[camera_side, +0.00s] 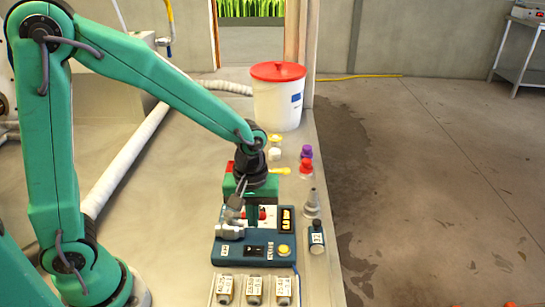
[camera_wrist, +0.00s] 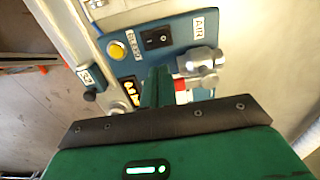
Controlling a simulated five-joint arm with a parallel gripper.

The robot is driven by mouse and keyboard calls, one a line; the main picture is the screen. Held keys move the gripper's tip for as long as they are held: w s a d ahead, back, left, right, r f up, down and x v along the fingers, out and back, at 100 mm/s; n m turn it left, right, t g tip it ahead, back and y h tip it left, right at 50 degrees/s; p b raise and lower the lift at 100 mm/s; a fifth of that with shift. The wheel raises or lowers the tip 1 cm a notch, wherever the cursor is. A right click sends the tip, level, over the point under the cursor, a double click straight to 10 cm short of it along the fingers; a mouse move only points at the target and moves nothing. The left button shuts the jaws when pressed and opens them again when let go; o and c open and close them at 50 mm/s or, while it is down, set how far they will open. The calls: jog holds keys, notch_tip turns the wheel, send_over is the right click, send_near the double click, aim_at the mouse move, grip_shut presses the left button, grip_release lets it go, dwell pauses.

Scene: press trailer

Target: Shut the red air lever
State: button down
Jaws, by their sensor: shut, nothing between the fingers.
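The blue press panel (camera_side: 228,252) carries a silver air valve fitting (camera_side: 231,231), which also shows in the wrist view (camera_wrist: 204,64) below the AIR label. The red lever (camera_side: 262,213) is a small red piece with white beside it, behind the fitting. In the wrist view a red and white part (camera_wrist: 181,88) shows just right of my fingers, partly hidden. My gripper (camera_side: 241,193) points down over the rear of the panel, close to the lever. Its fingers (camera_wrist: 157,76) are shut and empty. I cannot tell whether they touch the lever.
The panel has a yellow button (camera_side: 284,250), black rocker switch (camera_side: 255,249) and lit display (camera_side: 286,219). Labelled vials (camera_side: 254,290) stand in front. A white bucket (camera_side: 278,105) stands behind.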

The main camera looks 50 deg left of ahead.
jog(key=shift+w, duration=0.1)
jog(key=shift+w+a, duration=0.65)
jog(key=shift+w, duration=0.3)
jog(key=shift+w+a, duration=0.7)
jog(key=shift+a, duration=0.4)
jog(key=shift+w+a, duration=0.25)
jog(key=shift+a, duration=0.8)
